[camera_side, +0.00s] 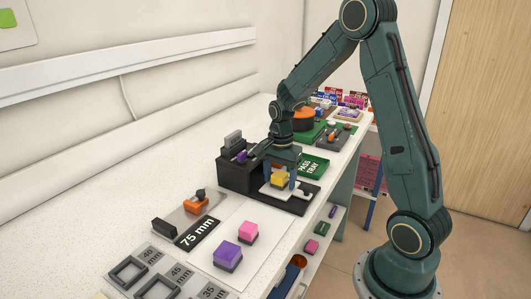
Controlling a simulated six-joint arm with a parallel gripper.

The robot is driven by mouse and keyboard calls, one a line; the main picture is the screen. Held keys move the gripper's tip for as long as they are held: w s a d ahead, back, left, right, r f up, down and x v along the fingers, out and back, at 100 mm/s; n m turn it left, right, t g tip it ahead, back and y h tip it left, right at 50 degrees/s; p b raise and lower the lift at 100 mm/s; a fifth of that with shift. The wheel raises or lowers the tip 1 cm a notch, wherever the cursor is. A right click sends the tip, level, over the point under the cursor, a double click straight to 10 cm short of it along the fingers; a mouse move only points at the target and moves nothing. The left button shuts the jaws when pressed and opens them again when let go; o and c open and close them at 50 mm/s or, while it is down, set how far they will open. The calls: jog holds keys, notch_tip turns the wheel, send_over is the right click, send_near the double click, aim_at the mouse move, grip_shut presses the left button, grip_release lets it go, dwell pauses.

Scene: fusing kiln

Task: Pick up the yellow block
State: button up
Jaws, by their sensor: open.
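The yellow block (278,180) sits on a light plate on the black fixture (240,177) near the middle of the bench. My gripper (279,182) is directly above and around it, pointing down. Its fingers show to the left and right of the block. The jaws are open, and I cannot tell from this view whether a finger touches the block. The gripper body partly covers the area behind the block.
A pink block (248,230) and a purple block (228,253) stand on a white sheet (258,262) in front. An orange-topped clamp (196,204) is at left. A green pass tray (313,165) lies behind right.

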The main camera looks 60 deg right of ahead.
aim_at(280, 174)
jog(key=c, duration=1.2)
jog(key=shift+c, duration=0.2)
jog(key=shift+r, duration=0.2)
notch_tip(280, 174, up, 20)
jog(key=shift+f, duration=0.15)
